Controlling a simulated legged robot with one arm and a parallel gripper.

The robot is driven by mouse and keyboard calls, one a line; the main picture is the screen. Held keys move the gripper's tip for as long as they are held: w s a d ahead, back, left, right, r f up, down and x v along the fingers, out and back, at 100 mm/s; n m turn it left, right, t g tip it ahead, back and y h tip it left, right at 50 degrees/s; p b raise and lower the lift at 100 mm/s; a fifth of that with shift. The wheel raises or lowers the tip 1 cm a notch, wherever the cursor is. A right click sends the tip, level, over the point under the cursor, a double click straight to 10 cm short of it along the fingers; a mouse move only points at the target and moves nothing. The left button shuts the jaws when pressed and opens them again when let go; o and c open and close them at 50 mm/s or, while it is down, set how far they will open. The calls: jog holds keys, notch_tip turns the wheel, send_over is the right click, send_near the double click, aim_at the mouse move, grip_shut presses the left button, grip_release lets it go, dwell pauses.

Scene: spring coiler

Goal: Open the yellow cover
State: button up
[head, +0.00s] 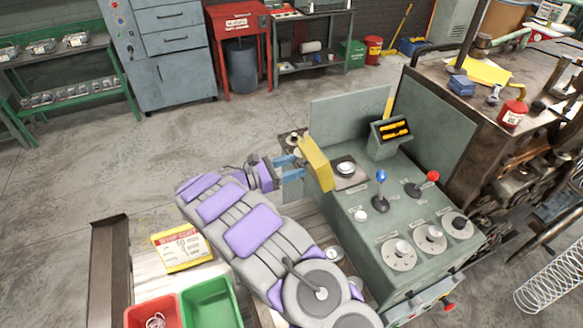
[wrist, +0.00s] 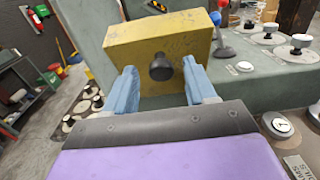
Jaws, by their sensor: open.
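The yellow cover (head: 316,163) is a box-like block standing at the left end of the green-grey coiler machine (head: 385,215). In the wrist view the yellow cover (wrist: 158,50) fills the space ahead of my gripper, with a round black knob (wrist: 161,67) on its near face. My gripper (head: 297,166) has light blue fingers. In the wrist view my gripper (wrist: 163,85) is open, one finger left and one right of the knob. Whether a finger touches the cover or knob cannot be told. What lies behind the cover is hidden.
A blue-knobbed lever (head: 381,176) and a red-knobbed lever (head: 432,177) stand on the machine top, with several dials in front. A red bin (head: 135,316) and a green bin (head: 195,316) sit at lower left. A workbench (head: 415,98) stands at right. Floor at left is clear.

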dwell(0.3)
grip_shut()
dwell(0.4)
